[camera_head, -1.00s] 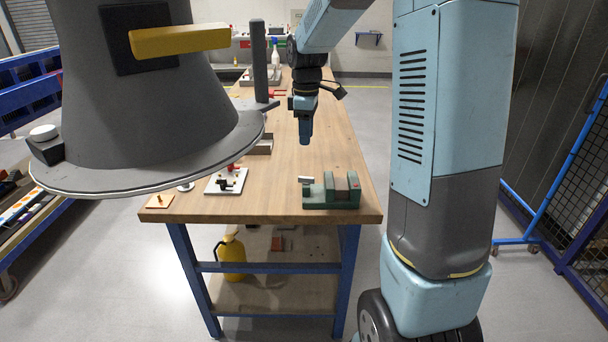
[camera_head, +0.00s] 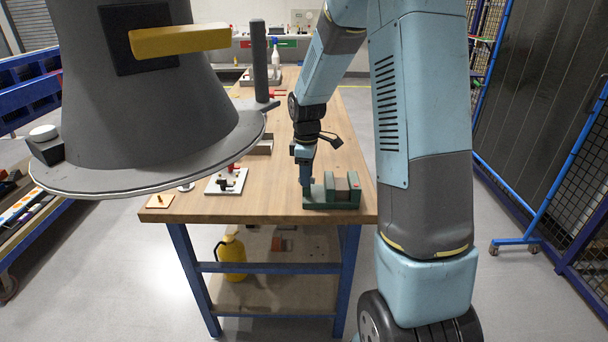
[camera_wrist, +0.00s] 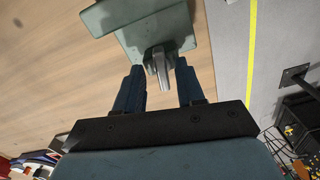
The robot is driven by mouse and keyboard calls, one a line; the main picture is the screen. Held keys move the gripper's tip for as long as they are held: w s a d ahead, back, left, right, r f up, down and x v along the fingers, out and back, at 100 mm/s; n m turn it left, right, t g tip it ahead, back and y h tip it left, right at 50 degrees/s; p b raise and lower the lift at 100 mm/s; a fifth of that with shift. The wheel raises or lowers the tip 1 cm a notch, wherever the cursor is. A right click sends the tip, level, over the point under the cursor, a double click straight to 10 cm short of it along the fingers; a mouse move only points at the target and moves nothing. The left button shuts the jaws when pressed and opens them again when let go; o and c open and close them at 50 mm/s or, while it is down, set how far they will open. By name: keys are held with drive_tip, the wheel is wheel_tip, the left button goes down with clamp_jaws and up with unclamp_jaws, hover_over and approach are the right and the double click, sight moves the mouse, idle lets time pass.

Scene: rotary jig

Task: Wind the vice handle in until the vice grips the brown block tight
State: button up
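The green vice (camera_head: 326,201) stands near the front right corner of the workbench. The brown block (camera_head: 341,184) sits between its jaws; I cannot tell how tightly. My gripper (camera_head: 306,184) points down at the left end of the vice and covers the handle in the head view. In the wrist view the grey metal vice handle (camera_wrist: 159,66) sticks out from the green vice body (camera_wrist: 150,25). There my gripper (camera_wrist: 158,78) is open, with one blue finger on each side of the handle and visible gaps. The block cannot be made out in the wrist view.
The wooden bench (camera_head: 270,205) has clear space left of the vice. A white plate with red and black clamps (camera_head: 227,181) and a small wooden plate (camera_head: 160,202) lie farther left. A dark post (camera_head: 260,60) stands behind. The bench's front edge is close.

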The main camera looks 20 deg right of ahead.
drive_tip(key=shift+c, duration=0.4)
clamp_jaws()
drive_tip(key=shift+a, duration=0.2)
drive_tip(key=shift+d, duration=0.15)
drive_tip(key=m, duration=0.4)
drive_tip(key=shift+w+m, duration=0.1)
drive_tip(key=shift+m, duration=0.2)
drive_tip(key=m, duration=0.5)
drive_tip(key=shift+d, duration=0.1)
idle(0.3)
